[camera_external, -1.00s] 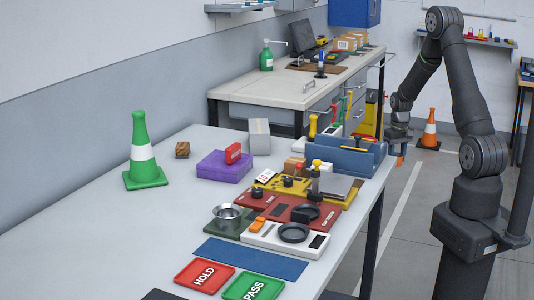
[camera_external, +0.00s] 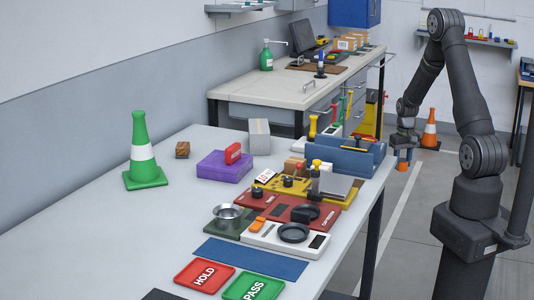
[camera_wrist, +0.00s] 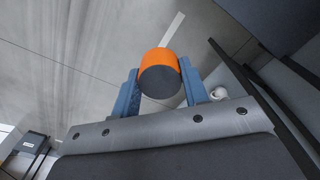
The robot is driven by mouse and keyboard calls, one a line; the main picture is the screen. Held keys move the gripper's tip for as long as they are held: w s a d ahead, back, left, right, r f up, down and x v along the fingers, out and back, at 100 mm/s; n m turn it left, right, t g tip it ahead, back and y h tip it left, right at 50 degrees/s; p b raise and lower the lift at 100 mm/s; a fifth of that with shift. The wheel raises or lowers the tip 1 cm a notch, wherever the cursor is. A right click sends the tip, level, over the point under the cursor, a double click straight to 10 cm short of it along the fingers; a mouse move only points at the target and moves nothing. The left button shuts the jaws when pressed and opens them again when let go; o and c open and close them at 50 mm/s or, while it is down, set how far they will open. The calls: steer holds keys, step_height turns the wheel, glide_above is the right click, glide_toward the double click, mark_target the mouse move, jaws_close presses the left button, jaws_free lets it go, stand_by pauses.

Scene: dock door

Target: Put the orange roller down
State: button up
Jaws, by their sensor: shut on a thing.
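The orange roller (camera_wrist: 161,57) is a short cylinder with an orange side and a dark grey end face. My gripper (camera_wrist: 159,75) is shut on it, with one blue finger on each side. In the external view the roller (camera_external: 402,165) hangs below my gripper (camera_external: 404,154), just right of the table's far right edge. Grey floor shows behind the roller in the wrist view, and nothing is seen touching it but the fingers.
The long grey table (camera_external: 90,225) holds a blue open bin (camera_external: 345,160), a green cone (camera_external: 144,150), a purple block (camera_external: 222,168), a red HOLD tray (camera_external: 204,275) and a green PASS tray (camera_external: 253,287). The blue mat (camera_external: 250,259) is bare. An orange cone (camera_external: 430,130) stands on the floor.

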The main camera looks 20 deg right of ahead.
step_height(320, 180, up, 26)
steer(key=r, duration=0.1)
steer(key=w+a+n, duration=0.2)
steer(key=a+n, duration=0.3)
steer(key=a, duration=1.3)
steer(key=w+a+n, duration=0.2)
steer(key=a+n, duration=0.2)
steer(key=a, duration=1.5)
steer(key=s+a+n, duration=0.3)
steer(key=s+a, duration=0.4)
steer(key=a, duration=0.3)
steer(key=s+a+f+n, duration=0.1)
steer(key=s+a+n, duration=0.1)
steer(key=s+a, duration=0.6)
steer(key=s+a+n, duration=0.3)
steer(key=s+a, duration=0.2)
steer(key=a, duration=0.7)
steer(key=s+a+f, duration=0.2)
steer(key=a+f, duration=0.1)
steer(key=f, duration=0.1)
steer(key=s+a+f, duration=0.2)
steer(key=a+f, duration=0.1)
steer(key=f, duration=0.1)
steer(key=s+a+f, duration=0.2)
steer(key=a+f, duration=0.1)
steer(key=f, duration=0.1)
steer(key=shift+s+a+f, duration=0.1)
steer(key=shift+s+a, duration=0.05)
steer(key=shift+a, duration=0.1)
steer(key=shift+f, duration=1.95)
